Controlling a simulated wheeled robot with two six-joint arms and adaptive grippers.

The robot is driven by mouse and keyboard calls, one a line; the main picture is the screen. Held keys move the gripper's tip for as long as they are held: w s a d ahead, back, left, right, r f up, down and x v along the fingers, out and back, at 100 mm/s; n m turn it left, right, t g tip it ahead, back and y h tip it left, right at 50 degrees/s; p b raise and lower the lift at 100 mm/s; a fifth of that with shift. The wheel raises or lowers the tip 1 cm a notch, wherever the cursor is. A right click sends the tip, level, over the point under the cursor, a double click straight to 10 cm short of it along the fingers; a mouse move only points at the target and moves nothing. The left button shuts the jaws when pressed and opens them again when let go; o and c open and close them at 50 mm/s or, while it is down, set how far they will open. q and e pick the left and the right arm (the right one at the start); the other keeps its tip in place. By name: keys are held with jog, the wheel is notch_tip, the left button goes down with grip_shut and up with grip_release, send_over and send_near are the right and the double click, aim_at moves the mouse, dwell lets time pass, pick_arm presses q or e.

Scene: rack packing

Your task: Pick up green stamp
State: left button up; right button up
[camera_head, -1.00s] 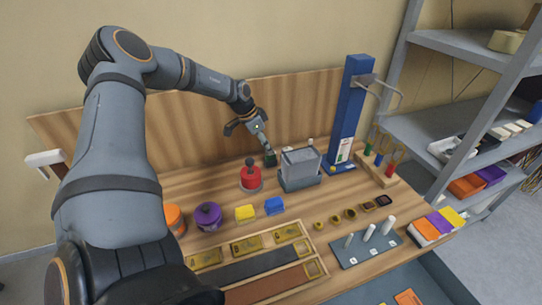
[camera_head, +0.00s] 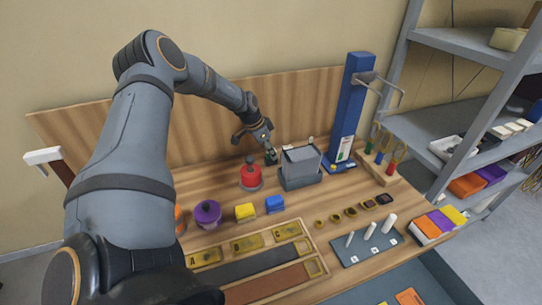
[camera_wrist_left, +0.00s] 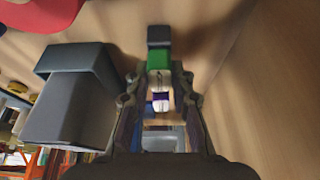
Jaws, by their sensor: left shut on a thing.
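The green stamp (camera_wrist_left: 158,62) shows in the left wrist view as a green block with a dark end, upright in the picture between my fingers. My left gripper (camera_wrist_left: 160,95) is shut on it. In the head view my left gripper (camera_head: 269,153) is low over the back of the bench, between the red round object and the grey box. The stamp is small and dark there, mostly hidden by the fingers. I cannot tell whether it touches the bench. My right gripper is in neither view.
The grey box (camera_head: 301,165) stands close to the right of the gripper, the red object (camera_head: 250,175) close to the left. A wooden back panel (camera_head: 190,125) rises behind. A blue post (camera_head: 350,110) and a small wooden rack (camera_head: 378,170) with coloured handles stand farther right.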

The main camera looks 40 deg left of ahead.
pick_arm(q)
grip_shut()
notch_tip(320, 180, up, 10)
jog(key=shift+o, duration=1.2)
grip_release()
jog(key=c, duration=0.3)
jog(key=shift+c, duration=0.2)
